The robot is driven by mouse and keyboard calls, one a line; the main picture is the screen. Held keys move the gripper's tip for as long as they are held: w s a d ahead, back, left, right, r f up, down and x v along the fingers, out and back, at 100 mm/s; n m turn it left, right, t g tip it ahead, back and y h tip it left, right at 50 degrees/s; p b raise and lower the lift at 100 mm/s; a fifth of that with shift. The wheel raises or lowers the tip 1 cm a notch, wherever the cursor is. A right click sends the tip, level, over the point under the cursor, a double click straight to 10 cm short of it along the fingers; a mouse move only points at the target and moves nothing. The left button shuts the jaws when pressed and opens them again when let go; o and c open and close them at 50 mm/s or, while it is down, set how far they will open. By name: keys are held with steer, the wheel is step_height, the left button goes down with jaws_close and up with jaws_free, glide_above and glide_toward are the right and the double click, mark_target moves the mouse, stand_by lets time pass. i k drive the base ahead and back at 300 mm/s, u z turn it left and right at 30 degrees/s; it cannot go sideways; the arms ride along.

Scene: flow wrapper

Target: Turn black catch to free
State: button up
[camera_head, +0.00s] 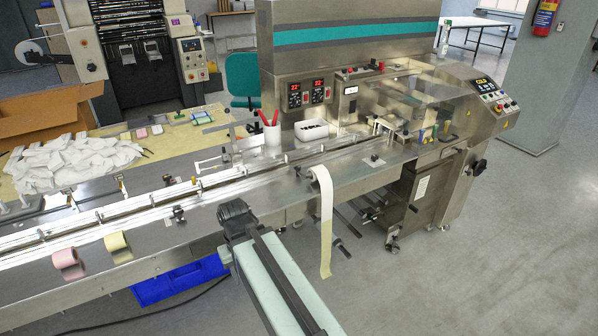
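The flow wrapper (350,38) is a long steel machine with a teal stripe. Several small dark parts sit on it: a dark handle (449,138) by the clear guard, a black knob (478,167) on its right side, a small black knob (375,160) on the deck, and another (178,212) along the infeed rail. I cannot tell which is the black catch, or its position. My pale green arm rises from the bottom, ending in a dark joint in front of the deck edge. No gripper fingers show.
A cream strip (326,225) hangs over the deck edge right of my arm. A blue crate (180,280) stands under the deck. A white cup (272,138) holds red-handled tools. The right floor is clear.

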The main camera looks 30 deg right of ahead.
mark_target(297, 169)
steer(key=u, duration=1.95)
steer(key=k, duration=0.9)
steer(key=z, duration=1.3)
steer(key=i, duration=1)
steer(key=u, duration=0.05)
